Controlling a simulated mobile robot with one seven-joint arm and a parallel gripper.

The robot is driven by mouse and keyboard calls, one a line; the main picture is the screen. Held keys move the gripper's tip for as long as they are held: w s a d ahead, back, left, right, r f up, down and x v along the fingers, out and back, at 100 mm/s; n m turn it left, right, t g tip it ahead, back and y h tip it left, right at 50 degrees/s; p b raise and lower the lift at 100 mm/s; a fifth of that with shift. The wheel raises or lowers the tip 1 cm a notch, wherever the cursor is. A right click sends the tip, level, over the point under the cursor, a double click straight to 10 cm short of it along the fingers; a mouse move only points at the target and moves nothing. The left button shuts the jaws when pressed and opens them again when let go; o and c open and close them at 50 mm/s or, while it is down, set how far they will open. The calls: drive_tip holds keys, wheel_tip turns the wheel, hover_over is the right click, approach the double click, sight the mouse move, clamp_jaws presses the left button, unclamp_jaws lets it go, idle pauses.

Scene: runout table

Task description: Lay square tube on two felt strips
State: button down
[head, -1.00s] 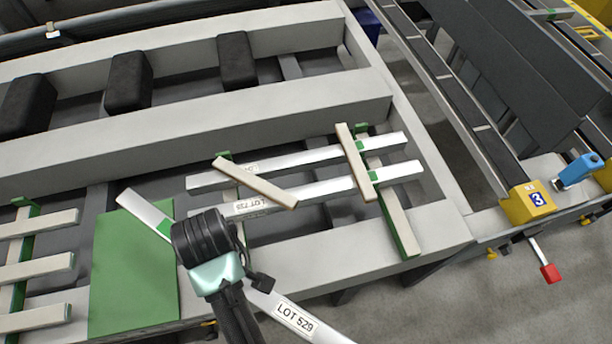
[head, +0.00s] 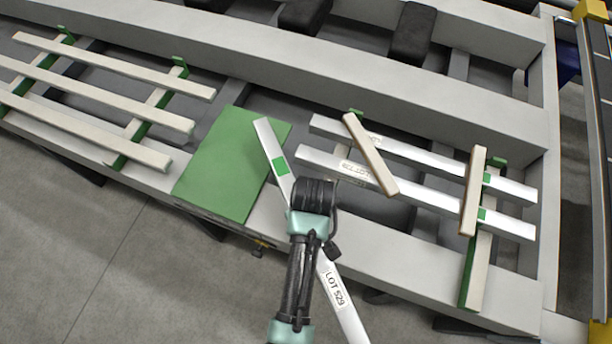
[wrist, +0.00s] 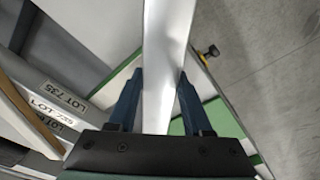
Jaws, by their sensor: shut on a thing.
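The square tube (head: 278,158) is long, light and silvery, with a green band and a LOT 529 label. My gripper (wrist: 158,75) is shut on it; in the wrist view the dark fingers lie on both sides. In the head view the tube slants, its far end over a green sheet and its labelled end over the front edge and floor. Two cream strips, probably the felt strips, lie to the right: a left one (head: 370,155) and a right one (head: 473,190). They lie across two tubes, at different angles. The held tube is apart from both.
Under the strips lie two similar tubes (head: 430,190), with LOT 735 labels (wrist: 62,95) in the wrist view. The green sheet (head: 225,170) lies left of them. A rack of cream bars (head: 110,105) fills the left. Black blocks (head: 410,35) stand at the back.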

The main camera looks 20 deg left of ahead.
drive_tip(key=shift+w+f, duration=0.1)
drive_tip(key=shift+f, duration=0.45)
drive_tip(key=shift+f, duration=0.15)
drive_tip(key=shift+c, duration=1.6)
unclamp_jaws()
